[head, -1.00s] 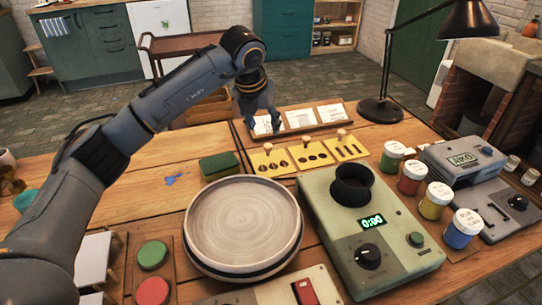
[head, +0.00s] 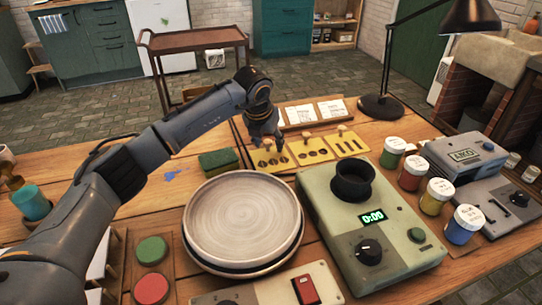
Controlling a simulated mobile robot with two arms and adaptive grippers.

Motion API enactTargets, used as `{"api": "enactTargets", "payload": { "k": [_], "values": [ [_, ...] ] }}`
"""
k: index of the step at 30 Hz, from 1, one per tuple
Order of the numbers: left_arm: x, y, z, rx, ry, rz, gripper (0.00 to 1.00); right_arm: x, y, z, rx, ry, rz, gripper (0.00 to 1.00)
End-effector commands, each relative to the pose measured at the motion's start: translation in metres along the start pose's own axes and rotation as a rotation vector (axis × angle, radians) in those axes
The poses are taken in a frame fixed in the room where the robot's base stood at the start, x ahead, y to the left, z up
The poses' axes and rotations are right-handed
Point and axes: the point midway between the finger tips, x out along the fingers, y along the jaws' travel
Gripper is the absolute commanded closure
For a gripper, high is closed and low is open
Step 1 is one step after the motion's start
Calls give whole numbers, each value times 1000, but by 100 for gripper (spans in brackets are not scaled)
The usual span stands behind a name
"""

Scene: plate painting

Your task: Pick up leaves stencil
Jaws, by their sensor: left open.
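Three yellow stencils with knobs lie in a row behind the plate. The left stencil (head: 282,164) has dark leaf-like cut-outs; the middle stencil (head: 317,155) has round holes and the right stencil (head: 352,145) has bars. My left gripper (head: 267,148) is open and pointing down directly over the left stencil, hiding its knob. I cannot tell whether the fingers touch it. My right gripper is out of view.
A round plate (head: 243,215) stands on a dark base in front of the stencils. A green sponge (head: 218,161) lies to the left. A timer machine (head: 370,235), paint jars (head: 412,171) and a card rack (head: 310,124) stand nearby.

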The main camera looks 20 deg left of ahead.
Motion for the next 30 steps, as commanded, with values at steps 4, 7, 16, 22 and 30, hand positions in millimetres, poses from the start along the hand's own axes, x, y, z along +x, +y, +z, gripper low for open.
{"api": "enactTargets", "payload": {
  "k": [4,7,16,22,30],
  "values": [
    [-1,0,0,0,0,0,68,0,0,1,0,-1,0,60],
    [-1,0,0,0,0,0,88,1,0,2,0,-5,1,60],
    [-1,0,0,0,0,0,100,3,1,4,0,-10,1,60],
    [-8,0,3,0,-1,0,100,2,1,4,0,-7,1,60],
    [-48,6,9,1,-4,0,100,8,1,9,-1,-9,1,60]
  ]
}}
